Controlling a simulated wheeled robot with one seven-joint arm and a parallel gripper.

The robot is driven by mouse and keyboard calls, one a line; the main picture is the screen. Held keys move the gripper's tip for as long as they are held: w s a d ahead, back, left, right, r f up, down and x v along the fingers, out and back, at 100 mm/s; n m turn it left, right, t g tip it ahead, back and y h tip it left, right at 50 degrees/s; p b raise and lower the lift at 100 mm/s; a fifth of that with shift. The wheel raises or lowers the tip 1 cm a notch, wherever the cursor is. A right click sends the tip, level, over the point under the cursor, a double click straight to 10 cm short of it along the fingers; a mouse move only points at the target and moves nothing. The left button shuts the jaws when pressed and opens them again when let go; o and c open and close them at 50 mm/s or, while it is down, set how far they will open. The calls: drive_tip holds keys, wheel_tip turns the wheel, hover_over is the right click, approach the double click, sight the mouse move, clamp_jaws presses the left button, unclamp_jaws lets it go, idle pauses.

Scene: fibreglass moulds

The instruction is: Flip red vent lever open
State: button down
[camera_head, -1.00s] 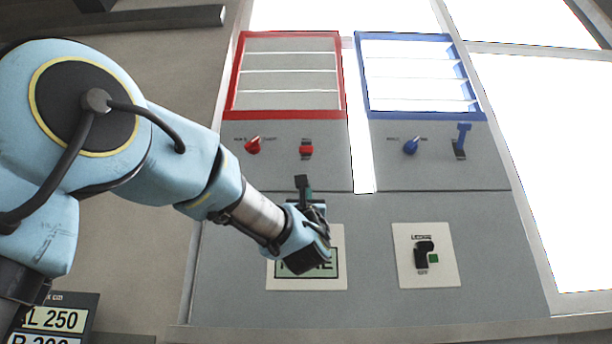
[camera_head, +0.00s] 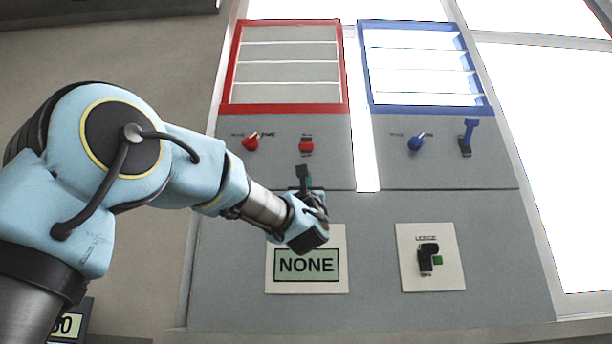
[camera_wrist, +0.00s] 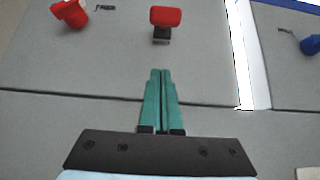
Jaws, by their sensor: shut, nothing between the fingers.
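The red vent lever (camera_head: 306,146) is on the grey panel below the red-framed vent (camera_head: 288,108). Its red handle also shows at the top of the wrist view (camera_wrist: 166,16), above a dark slot. The red vent's slats look shut. My gripper (camera_head: 303,172) is just below the red lever in the head view. In the wrist view its green fingers (camera_wrist: 160,74) are together, empty, pointing up towards the lever with a gap between.
A red knob (camera_head: 251,141) sits left of the lever. A blue knob (camera_head: 416,142) and a raised blue lever (camera_head: 468,136) are under the open blue-framed vent (camera_head: 425,112). Below are a display reading NONE (camera_head: 307,265) and a black switch (camera_head: 425,258) with a green square.

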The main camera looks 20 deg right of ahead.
sight(306, 146)
drive_tip(key=r+p, duration=0.2)
drive_tip(key=r, duration=0.1)
drive_tip(key=r+p, duration=0.1)
drive_tip(key=r, duration=0.1)
drive_tip(key=shift+s+a+r, duration=0.1)
drive_tip(key=shift+s+r, duration=0.05)
drive_tip(key=shift+s, duration=0.15)
drive_tip(key=shift+s+a+r+g, duration=0.1)
drive_tip(key=shift+s+r+g, duration=0.1)
drive_tip(key=shift+s+g, duration=0.1)
drive_tip(key=shift+r, duration=0.1)
